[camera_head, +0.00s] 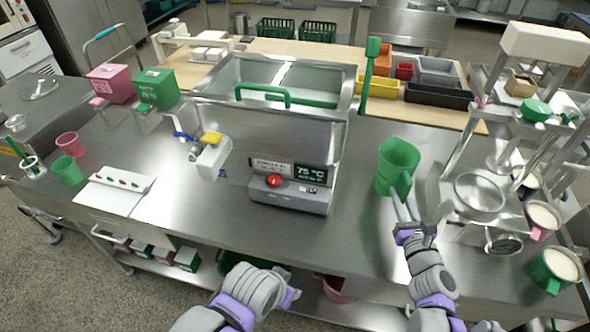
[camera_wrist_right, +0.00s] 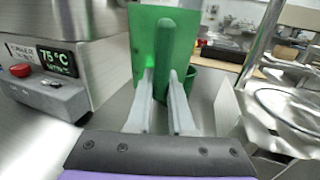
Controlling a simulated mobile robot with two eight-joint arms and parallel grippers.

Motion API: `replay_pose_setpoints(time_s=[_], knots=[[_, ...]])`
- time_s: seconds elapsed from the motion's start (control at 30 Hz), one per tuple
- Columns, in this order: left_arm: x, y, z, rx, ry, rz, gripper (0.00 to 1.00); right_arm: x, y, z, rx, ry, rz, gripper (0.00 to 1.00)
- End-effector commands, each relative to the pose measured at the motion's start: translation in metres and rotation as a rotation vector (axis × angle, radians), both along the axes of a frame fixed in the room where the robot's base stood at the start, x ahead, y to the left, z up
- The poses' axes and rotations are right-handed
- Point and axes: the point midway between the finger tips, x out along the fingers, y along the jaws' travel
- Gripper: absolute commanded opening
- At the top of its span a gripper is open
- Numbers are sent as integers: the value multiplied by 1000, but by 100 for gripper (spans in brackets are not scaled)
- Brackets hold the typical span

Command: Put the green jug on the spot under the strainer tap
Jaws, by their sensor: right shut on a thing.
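The green jug (camera_head: 398,164) is upright over the steel counter, right of the tank; I cannot tell whether its base touches the counter. My right gripper (camera_head: 406,200) is shut on the jug's handle. In the right wrist view, the fingers (camera_wrist_right: 163,88) lie either side of the green handle, with the jug (camera_wrist_right: 148,45) behind it. A tap with a blue lever and a pale strainer cylinder (camera_head: 213,158) sticks out at the tank's left. A small bluish patch (camera_head: 222,174) shows below it. My left arm is low at the front; its fingertips are not clear.
The steel tank (camera_head: 270,130) and its control box (camera_head: 290,195) stand between jug and tap. A mill with a steel bowl (camera_head: 480,195) is close on the right. A white board (camera_head: 115,192) and pink and green cups lie left. The front counter is mostly clear.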

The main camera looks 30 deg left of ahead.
Motion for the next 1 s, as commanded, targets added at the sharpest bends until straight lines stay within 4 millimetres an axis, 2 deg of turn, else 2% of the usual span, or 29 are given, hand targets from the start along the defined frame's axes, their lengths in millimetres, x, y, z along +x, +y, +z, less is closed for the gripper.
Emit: replay_pose_setpoints(time_s=[0.03, 0.1, 0.23, 0.4, 0.7, 0.87, 1.0], knots=[[-1, 0, -14, 0, 4, 0, 50, -2, 10, -6, -1, 3, 29, 0], [-1, 0, -22, 0, 7, 0, 50, -5, 21, -5, 0, 5, 63, 0], [-2, 0, -28, 0, 9, 0, 50, -8, 32, -3, -1, 7, 99, 0], [-2, 0, -28, 0, 9, 0, 50, -8, 34, -4, -1, 7, 104, 0], [-2, 0, -42, 0, 13, 0, 50, -7, 33, -55, -2, 8, 103, 0], [-2, 0, -44, 0, 14, 0, 50, -7, 33, -66, -1, 7, 102, 0], [-2, 0, -49, 0, 16, 0, 50, -7, 33, -84, -1, 7, 102, 0]])
